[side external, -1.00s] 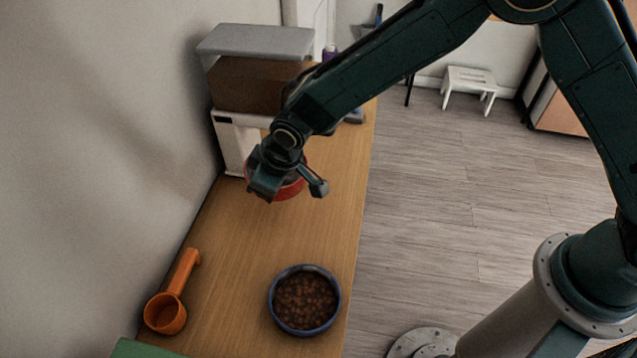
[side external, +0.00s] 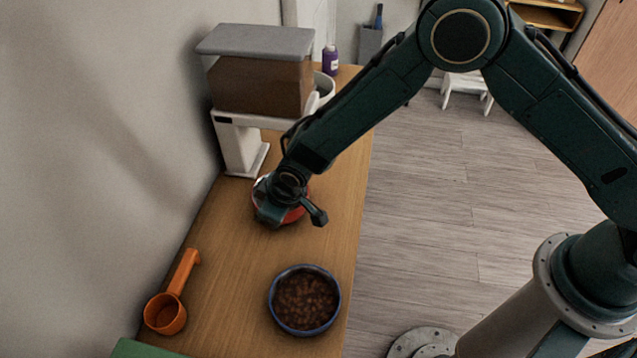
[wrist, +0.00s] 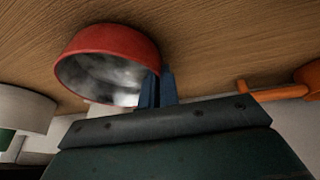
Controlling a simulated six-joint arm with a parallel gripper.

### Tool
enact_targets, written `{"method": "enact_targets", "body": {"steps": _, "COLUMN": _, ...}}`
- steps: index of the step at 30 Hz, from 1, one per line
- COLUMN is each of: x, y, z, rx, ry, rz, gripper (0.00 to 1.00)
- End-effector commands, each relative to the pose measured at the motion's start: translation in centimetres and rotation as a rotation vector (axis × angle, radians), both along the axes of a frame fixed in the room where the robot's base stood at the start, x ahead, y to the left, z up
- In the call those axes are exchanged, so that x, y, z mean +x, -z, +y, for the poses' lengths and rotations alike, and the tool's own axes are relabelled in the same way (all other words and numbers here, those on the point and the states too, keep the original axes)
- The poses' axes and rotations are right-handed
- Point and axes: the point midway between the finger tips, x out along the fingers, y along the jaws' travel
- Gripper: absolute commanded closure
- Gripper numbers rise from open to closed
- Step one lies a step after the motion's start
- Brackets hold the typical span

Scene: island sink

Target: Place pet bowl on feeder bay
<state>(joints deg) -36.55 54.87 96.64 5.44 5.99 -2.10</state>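The red pet bowl (side external: 293,216) with a shiny metallic inside hangs at my gripper (side external: 290,222) over the middle of the counter, in front of the feeder. In the wrist view the bowl (wrist: 120,42) shows its opening, and my gripper's two blue fingers (wrist: 158,88) are close together at its rim. They look shut on the rim, though the contact is partly hidden. The feeder (side external: 262,82) has a grey lid, a brown-filled hopper and a white stand (side external: 238,147). Its bay, the space under the hopper, looks empty from here.
A blue bowl of brown kibble (side external: 305,300) stands at the counter's near right. An orange scoop (side external: 165,312) lies at the near left by the wall. A purple bottle (side external: 330,60) and a white container (side external: 325,86) stand behind the feeder. Bare counter (side external: 235,240) lies between.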

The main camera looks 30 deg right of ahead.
Motion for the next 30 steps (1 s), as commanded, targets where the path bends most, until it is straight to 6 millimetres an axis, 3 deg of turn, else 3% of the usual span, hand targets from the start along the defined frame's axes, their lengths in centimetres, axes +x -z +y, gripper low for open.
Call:
{"method": "enact_targets", "body": {"steps": 16, "x": 0.07, "y": 1.07, "z": 0.05, "rx": 0.002, "ry": 0.000, "rz": -0.002, "gripper": 1.00}}
{"method": "enact_targets", "body": {"steps": 20, "x": 0.05, "y": 1.06, "z": 0.03, "rx": 0.001, "ry": 0.000, "rz": -0.002, "gripper": 0.75}}
{"method": "enact_targets", "body": {"steps": 30, "x": 0.04, "y": 0.98, "z": 0.04, "rx": 0.001, "ry": 0.000, "rz": -0.002, "gripper": 0.75}}
